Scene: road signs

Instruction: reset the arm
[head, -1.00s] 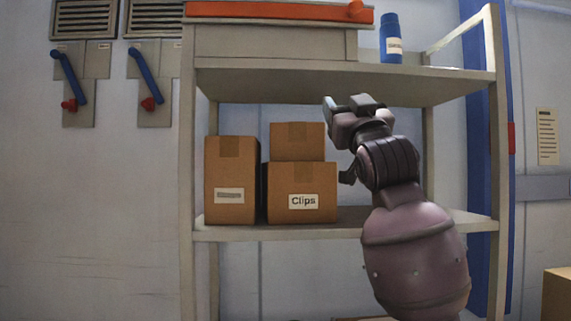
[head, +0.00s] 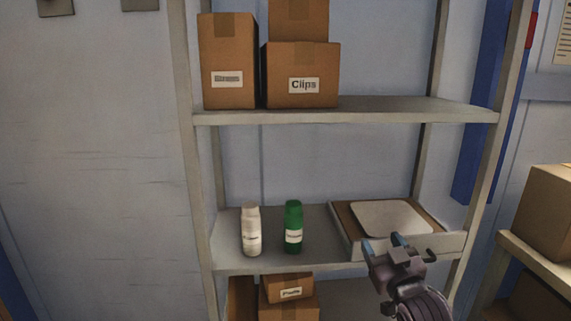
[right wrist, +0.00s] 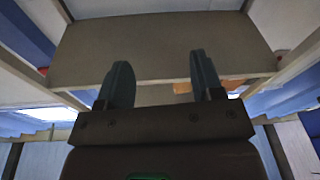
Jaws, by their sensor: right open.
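My right gripper (head: 383,244) shows at the lower right of the head view, in front of the lower shelf's tray. Its two fingers are apart with nothing between them. The right wrist view shows the same open fingers (right wrist: 160,82) below the underside of a shelf board (right wrist: 160,45). My left gripper is in neither view.
The metal shelf rack (head: 340,112) holds cardboard boxes (head: 300,75). On the lower shelf stand a white bottle (head: 251,230), a green bottle (head: 293,228) and a tray (head: 345,235) with a pale panel. A box (head: 548,210) stands at the right.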

